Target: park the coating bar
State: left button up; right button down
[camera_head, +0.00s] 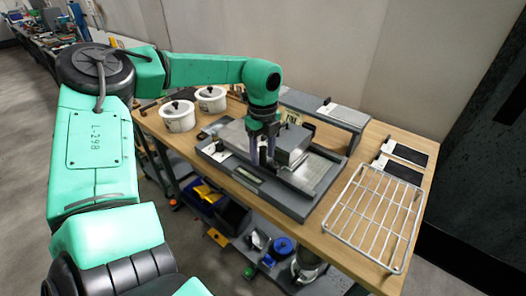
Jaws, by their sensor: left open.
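A grey coating machine (321,176) with a flat bed and dark frame sits in the middle of the wooden table. A grey block-like carriage (291,140) stands across its bed. My left gripper (262,160) points down over the front of the machine beside the carriage, with its fingers apart. Whether the fingers touch anything is hard to tell. The coating bar cannot be made out clearly; the gripper and carriage hide part of the bed. My right gripper is out of view.
Two white pots (178,116) with black knobs stand at the back left. A wire rack (374,216) lies at the right end of the wooden table (385,133). Dark panels (403,153) lie behind it. A long grey unit (325,110) stands along the wall. Bins and tools fill the lower shelf.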

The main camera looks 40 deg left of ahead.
pick_arm(q)
grip_shut()
jog(key=shift+r, duration=0.1)
dwell(1.2)
